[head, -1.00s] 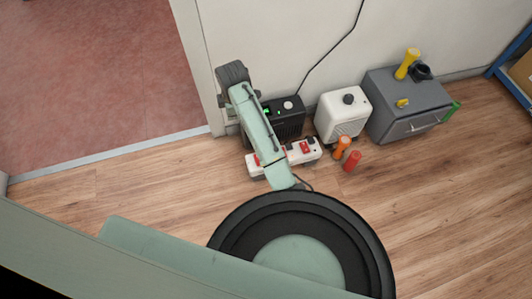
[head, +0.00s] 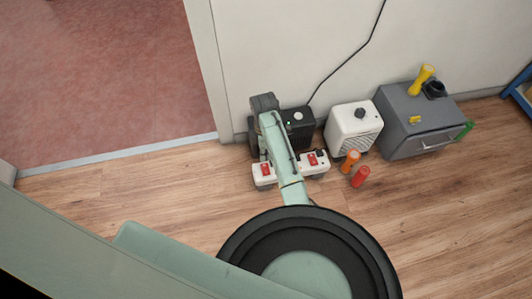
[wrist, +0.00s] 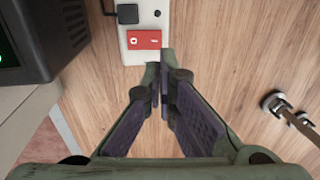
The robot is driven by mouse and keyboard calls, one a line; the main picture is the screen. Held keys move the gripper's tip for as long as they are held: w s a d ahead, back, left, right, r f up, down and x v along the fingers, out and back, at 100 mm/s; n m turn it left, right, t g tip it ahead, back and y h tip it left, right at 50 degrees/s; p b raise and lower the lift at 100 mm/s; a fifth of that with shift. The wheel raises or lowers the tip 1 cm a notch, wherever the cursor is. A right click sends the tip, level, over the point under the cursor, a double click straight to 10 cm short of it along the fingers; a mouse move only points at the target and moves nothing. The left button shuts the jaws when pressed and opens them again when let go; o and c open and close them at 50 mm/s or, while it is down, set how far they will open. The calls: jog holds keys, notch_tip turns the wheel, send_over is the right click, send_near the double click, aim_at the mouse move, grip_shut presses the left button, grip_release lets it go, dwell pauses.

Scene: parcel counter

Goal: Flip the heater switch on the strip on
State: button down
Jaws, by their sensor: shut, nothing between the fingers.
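The white power strip (head: 263,182) lies on the floor by the wall, with my arm crossing over its middle. A red switch (head: 265,169) shows left of my arm and another red switch (head: 312,159) right of it. The wrist view shows one end of the strip (wrist: 132,58) with a red rocker switch (wrist: 144,39) and a black plug (wrist: 128,14). My gripper (wrist: 160,68) is shut and empty, its tips near that strip end, just below the red switch in the picture. Contact cannot be told. No label showing which switch is the heater's is readable.
A black box (head: 300,128) and a white heater-like unit (head: 352,128) stand behind the strip. An orange cylinder (head: 349,161) and a red cylinder (head: 360,177) stand to its right. A grey cabinet (head: 400,145) is further right.

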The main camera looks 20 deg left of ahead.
aim_at(267, 174)
jog(key=f, duration=0.3)
jog(key=f+b, duration=0.1)
jog(key=f, duration=0.2)
jog(key=s+f, duration=0.1)
jog(key=f, duration=0.3)
jog(key=shift+d, duration=0.35)
jog(key=shift+f+b, duration=0.1)
jog(key=shift+b, duration=0.25)
